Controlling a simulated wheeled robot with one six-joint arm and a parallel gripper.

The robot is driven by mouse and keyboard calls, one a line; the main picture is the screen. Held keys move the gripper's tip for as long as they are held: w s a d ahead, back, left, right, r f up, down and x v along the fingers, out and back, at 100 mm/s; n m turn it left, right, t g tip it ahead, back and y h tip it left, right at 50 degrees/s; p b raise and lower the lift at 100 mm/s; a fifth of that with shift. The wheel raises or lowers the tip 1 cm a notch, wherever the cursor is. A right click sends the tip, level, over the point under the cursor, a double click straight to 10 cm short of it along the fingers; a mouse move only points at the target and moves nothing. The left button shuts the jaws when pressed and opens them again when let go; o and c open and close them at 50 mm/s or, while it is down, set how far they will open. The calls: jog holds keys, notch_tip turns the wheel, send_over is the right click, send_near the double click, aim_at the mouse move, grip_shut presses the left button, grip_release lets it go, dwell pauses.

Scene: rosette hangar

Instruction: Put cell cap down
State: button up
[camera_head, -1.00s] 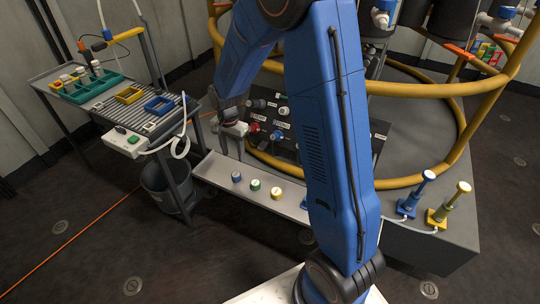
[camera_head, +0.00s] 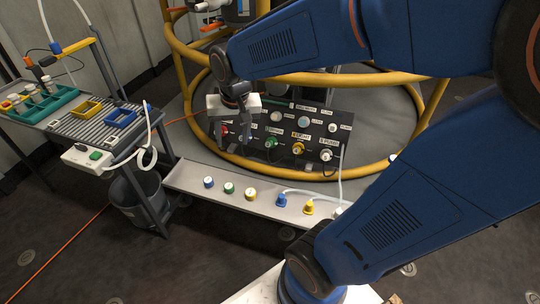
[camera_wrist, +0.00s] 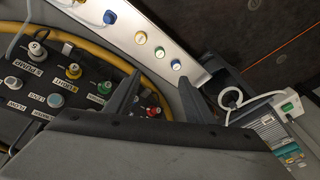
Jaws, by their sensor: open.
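Three short round caps stand in a row on a long pale shelf (camera_head: 185,177): a blue one (camera_head: 208,182), a green one (camera_head: 229,188) and a yellow one (camera_head: 251,194), each with a pale top. I cannot tell which is the cell cap. They also show in the wrist view: blue (camera_wrist: 175,65), green (camera_wrist: 160,53), yellow (camera_wrist: 141,38). My gripper (camera_head: 233,142) is open, fingers pointing down, in front of the dark connector panel (camera_head: 283,167) and behind the caps in the head view. Nothing shows between its fingers (camera_wrist: 158,82) in the wrist view.
A blue plug (camera_head: 282,200) and a yellow plug (camera_head: 308,207) with a pale cable stand farther right on the shelf. A yellow ring rail (camera_head: 345,175) curves around the panel. A side table (camera_head: 60,122) with trays and a grey bin (camera_head: 135,205) are at left.

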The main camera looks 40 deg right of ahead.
jog(key=s+d+r+n+t, duration=0.1)
jog(key=s+r+n, duration=0.1)
jog(key=s, duration=0.5)
jog(key=s+d+r+n+t, duration=0.1)
jog(key=s+n, duration=0.1)
jog(key=s, duration=0.6)
jog(key=shift+s+r, duration=0.3)
jog(key=shift+r, duration=0.05)
jog(key=shift+d, duration=0.2)
